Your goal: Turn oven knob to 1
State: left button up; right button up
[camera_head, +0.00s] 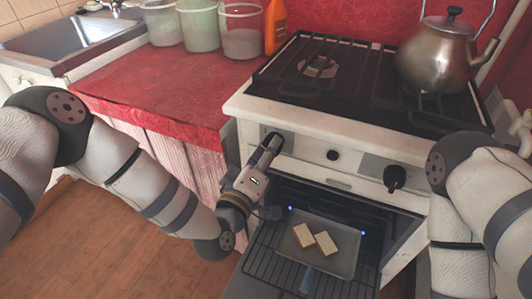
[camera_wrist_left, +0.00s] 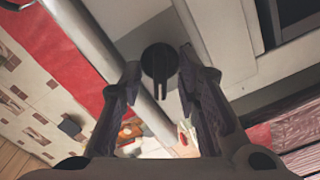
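The white oven (camera_head: 312,143) has a front panel with a black knob (camera_head: 395,179) at the right. My left gripper (camera_head: 270,143) is at the left end of this panel, and the head view does not clearly show a knob behind it. In the left wrist view, a round black knob (camera_wrist_left: 159,62) with a raised grip lies between my left gripper's fingertips (camera_wrist_left: 160,68). The fingers are spread, with visible gaps on both sides of the knob. I cannot read any number marks. My right arm shows at the right, but its gripper is out of view.
The oven is open below the panel. A tray (camera_head: 343,262) with two bread slices (camera_head: 304,236) sits on a pulled-out rack (camera_head: 262,262). A metal kettle (camera_head: 437,58) stands on the stovetop. Jars and an orange bottle (camera_head: 275,25) stand on the red counter (camera_head: 165,85).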

pick_arm(q)
jog(key=v, duration=1.2)
